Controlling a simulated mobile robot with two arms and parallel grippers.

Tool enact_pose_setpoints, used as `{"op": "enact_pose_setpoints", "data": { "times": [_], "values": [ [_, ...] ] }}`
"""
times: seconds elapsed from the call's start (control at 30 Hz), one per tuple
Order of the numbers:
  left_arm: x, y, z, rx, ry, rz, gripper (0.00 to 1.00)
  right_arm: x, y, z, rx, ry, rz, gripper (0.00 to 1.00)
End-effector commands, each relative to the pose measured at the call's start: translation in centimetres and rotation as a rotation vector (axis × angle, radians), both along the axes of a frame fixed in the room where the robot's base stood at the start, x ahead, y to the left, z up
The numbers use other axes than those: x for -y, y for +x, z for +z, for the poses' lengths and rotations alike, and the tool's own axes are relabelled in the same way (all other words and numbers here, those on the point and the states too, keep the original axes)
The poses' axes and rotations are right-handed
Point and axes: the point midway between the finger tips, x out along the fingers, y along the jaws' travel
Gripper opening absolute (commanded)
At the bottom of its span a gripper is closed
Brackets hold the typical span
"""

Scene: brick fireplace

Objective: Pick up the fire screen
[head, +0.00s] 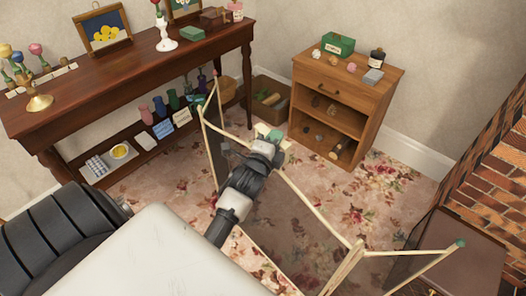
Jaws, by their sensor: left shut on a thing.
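The fire screen (318,205) is a folding screen with pale cream frame rails and dark see-through mesh panels. It shows in the middle and lower right of the head view, above the flowered carpet. My left gripper (268,137) is shut on the top rail of the fire screen, near its left corner. The side panels fold away at angles, one at the left and one at the lower right. Its lower edge is partly hidden by my own body. My right gripper is not in view.
A long dark wooden table (130,62) with ornaments stands at the upper left. A small wooden cabinet (377,92) stands at the back wall, beside a box (262,112). The brick fireplace (497,170) rises at the right. Flowered carpet (385,180) lies open before the cabinet.

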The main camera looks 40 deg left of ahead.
Motion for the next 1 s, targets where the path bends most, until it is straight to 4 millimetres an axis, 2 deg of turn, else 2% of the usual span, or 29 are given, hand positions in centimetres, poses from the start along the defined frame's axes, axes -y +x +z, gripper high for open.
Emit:
{"op": "enact_pose_setpoints", "data": {
  "times": [0.7, 0.73, 1.0],
  "values": [
    [0.03, -0.05, -0.17, -0.004, -0.001, 0.0, 0.0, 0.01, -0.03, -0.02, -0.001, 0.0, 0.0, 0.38],
    [0.02, 0.04, 0.42, 0.009, 0.005, -0.001, 0.0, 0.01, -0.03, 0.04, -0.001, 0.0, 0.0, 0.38],
    [0.0, 0.05, 0.53, 0.009, 0.005, -0.001, 0.0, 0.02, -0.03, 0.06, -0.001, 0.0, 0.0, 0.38]
  ]
}}
